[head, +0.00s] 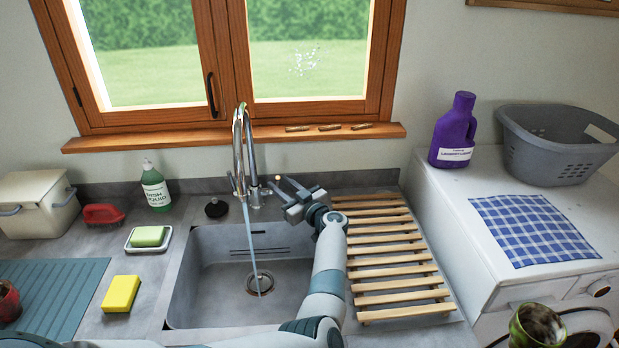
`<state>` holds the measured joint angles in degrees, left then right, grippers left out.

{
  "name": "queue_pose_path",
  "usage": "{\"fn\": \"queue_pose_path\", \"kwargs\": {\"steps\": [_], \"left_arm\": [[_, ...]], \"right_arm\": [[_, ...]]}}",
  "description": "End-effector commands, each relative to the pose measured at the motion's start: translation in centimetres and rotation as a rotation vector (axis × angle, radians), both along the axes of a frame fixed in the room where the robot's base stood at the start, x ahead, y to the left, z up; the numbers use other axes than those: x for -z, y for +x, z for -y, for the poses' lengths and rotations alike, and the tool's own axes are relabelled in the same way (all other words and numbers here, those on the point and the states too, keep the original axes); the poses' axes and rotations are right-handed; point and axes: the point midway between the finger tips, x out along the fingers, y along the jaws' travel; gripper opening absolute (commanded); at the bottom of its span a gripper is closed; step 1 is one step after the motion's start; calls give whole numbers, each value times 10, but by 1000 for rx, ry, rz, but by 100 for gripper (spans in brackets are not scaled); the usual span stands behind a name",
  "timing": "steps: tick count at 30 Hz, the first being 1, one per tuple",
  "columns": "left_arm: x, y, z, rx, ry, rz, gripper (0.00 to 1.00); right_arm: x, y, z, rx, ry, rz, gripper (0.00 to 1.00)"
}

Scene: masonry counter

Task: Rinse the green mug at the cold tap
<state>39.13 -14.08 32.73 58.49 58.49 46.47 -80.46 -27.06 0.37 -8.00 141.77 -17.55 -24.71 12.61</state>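The green mug (537,326) is at the bottom right, cut off by the frame edge, with dark and pale residue inside. It appears in front of the white machine; what holds it is hidden. The chrome tap (251,150) stands behind the sink (180,290), and a thin water stream (252,245) runs from its spout into the basin. My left gripper (283,186) is just right of the tap base, near its right side, fingers apart and empty. Contact with the tap cannot be told. My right gripper does not show.
A slatted wooden rack (385,248) lies right of the sink. A yellow sponge (121,294), green soap in a dish (148,237), a dish-liquid bottle (155,187) and a red brush (103,213) stand left. A purple bottle (455,130) and grey basket (555,150) are on the white machine (450,215).

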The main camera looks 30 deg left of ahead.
Motion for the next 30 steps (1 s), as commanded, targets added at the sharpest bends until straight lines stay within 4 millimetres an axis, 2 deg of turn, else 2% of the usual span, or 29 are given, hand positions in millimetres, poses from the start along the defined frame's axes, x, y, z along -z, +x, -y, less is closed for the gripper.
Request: {"fn": "queue_pose_path", "kwargs": {"steps": [3,12,18,26,27,30], "left_arm": [[3,6,-14,-1,2,1,28],[3,21,-45,-1,0,1,28],[1,25,-54,-1,1,0,28],[0,25,-54,0,0,0,28],[0,25,-54,0,0,0,26],[0,25,-54,0,0,0,2]], "right_arm": [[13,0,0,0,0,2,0],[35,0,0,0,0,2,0],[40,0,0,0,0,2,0],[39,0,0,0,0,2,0],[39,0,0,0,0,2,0],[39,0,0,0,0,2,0]]}}
